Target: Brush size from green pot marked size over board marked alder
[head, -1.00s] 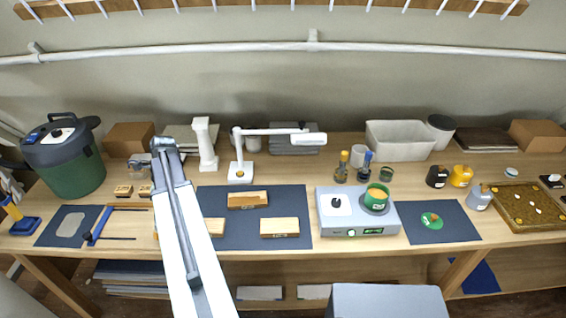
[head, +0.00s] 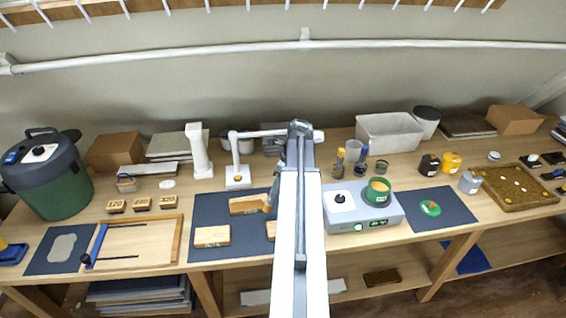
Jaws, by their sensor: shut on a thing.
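My gripper (head: 279,182) is mostly hidden by my own arm and points down over the dark mat. It is shut on a brush (head: 269,205), whose tan lower end shows at the right end of the back wooden board (head: 243,205). I cannot tell whether the brush touches that board. Two more boards lie on the mat, one at the front left (head: 212,237) and one at the front right (head: 271,231), partly hidden by my arm. Their markings are too small to read. The green pot (head: 378,195) stands open on the white hotplate (head: 392,217), with tan contents.
A white lamp (head: 238,180) stands just behind the back board. Small bottles (head: 339,165) and a cup (head: 353,150) stand behind the hotplate. A green lid (head: 430,208) lies on the right mat. Marked blocks (head: 141,203) and a wooden frame (head: 180,240) are at left.

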